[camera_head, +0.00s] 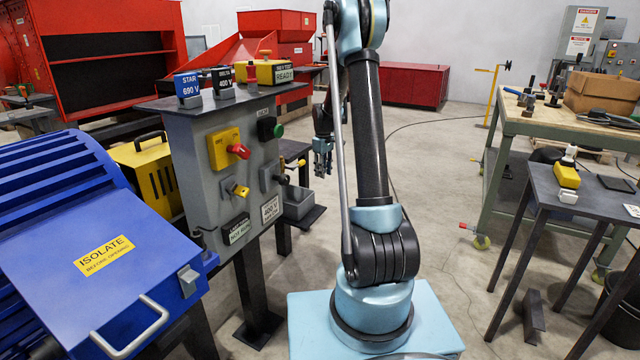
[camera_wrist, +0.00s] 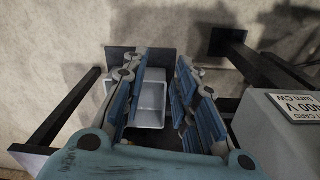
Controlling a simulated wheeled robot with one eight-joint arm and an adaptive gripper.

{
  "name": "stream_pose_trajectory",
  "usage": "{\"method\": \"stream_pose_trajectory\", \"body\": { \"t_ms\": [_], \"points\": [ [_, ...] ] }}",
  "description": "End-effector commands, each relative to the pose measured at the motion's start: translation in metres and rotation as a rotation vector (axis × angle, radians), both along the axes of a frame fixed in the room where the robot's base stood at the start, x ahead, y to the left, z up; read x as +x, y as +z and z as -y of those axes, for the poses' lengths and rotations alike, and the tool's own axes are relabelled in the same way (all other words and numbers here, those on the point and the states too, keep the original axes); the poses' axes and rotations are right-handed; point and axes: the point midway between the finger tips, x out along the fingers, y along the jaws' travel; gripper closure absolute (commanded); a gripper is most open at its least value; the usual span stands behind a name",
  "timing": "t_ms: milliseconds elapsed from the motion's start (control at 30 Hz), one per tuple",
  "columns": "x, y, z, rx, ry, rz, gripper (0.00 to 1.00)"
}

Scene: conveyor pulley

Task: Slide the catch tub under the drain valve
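The catch tub (camera_head: 298,203) is a small grey open box on a low dark plate, right of the control panel. In the wrist view the tub (camera_wrist: 150,103) shows between and beyond my fingers, its inside facing the camera. I cannot tell whether the fingers touch the tub. I cannot make out the drain valve clearly in either view.
The grey control panel (camera_head: 237,165) with switches stands left of the tub; its edge shows in the wrist view (camera_wrist: 265,125). Dark stand legs (camera_wrist: 70,105) flank the tub. A blue machine (camera_head: 90,225) is at left, a dark table (camera_head: 590,195) at right.

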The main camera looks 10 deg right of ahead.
Motion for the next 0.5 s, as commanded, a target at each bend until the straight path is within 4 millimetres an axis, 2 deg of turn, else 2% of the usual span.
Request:
{"method": "stream_pose_trajectory", "body": {
  "t_ms": [33,200,500],
  "points": [
    [-0.013,0.013,0.001,0.001,-0.016,0.004,0.73],
    [-0.051,0.05,0.005,0.005,-0.077,0.018,0.73],
    [-0.125,0.099,0.012,0.013,-0.184,0.043,0.73]
  ]
}}
